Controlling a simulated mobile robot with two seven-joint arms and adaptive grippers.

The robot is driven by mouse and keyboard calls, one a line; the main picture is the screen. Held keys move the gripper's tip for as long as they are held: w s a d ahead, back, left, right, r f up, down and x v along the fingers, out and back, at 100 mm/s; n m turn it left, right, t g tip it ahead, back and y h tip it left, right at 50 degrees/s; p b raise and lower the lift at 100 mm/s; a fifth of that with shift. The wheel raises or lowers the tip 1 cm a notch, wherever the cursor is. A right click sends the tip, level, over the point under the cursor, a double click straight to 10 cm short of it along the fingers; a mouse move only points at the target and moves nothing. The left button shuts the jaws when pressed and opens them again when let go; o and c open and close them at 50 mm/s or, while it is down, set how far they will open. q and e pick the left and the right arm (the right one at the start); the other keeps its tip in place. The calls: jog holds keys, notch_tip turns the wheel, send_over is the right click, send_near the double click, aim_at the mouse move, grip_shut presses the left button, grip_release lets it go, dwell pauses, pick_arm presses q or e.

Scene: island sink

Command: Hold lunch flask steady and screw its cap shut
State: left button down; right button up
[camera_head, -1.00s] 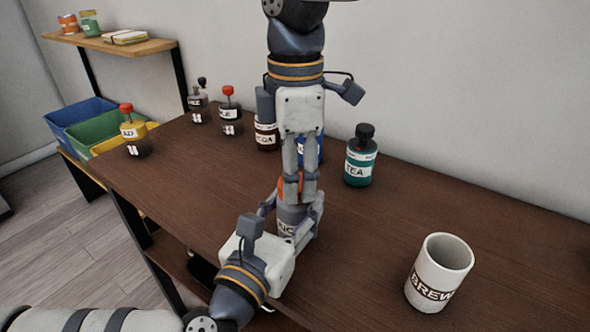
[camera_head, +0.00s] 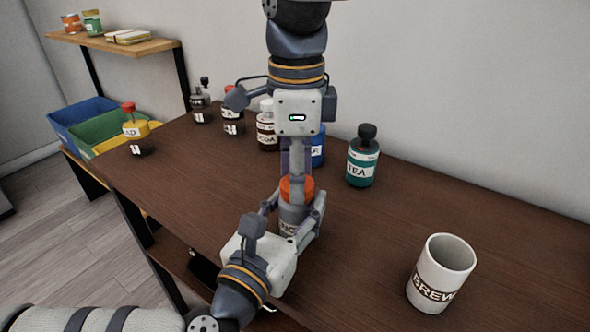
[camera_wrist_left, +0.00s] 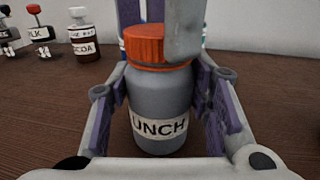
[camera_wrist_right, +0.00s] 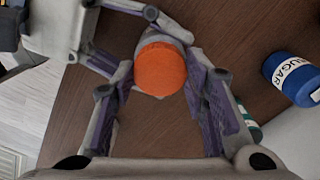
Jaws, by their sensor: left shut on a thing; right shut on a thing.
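The lunch flask (camera_head: 291,217) stands upright on the brown table, a grey body with a white "LUNCH" label that shows in the left wrist view (camera_wrist_left: 158,126). Its orange cap (camera_head: 297,186) sits on top and looks level in the left wrist view (camera_wrist_left: 150,46). My left gripper (camera_head: 292,210) is shut around the flask body, one finger on each side. My right gripper (camera_head: 296,178) points down from above and is shut on the cap. In the right wrist view the cap (camera_wrist_right: 161,69) lies between its fingertips. The cap's threads are hidden.
A "BREW" mug (camera_head: 440,272) stands at right front and a teal tea bottle (camera_head: 362,158) behind it. A cocoa jar (camera_head: 267,130), a blue sugar jar (camera_head: 318,148) and several red- or black-topped bottles stand further back. The table around the mug is clear.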

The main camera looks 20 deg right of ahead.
jog(key=o, duration=0.8)
notch_tip(320, 180, up, 12)
pick_arm(q)
jog(key=c, duration=0.7)
grip_release()
jog(key=shift+c, duration=0.2)
jog(key=v, duration=1.2)
jog(key=shift+a, duration=0.1)
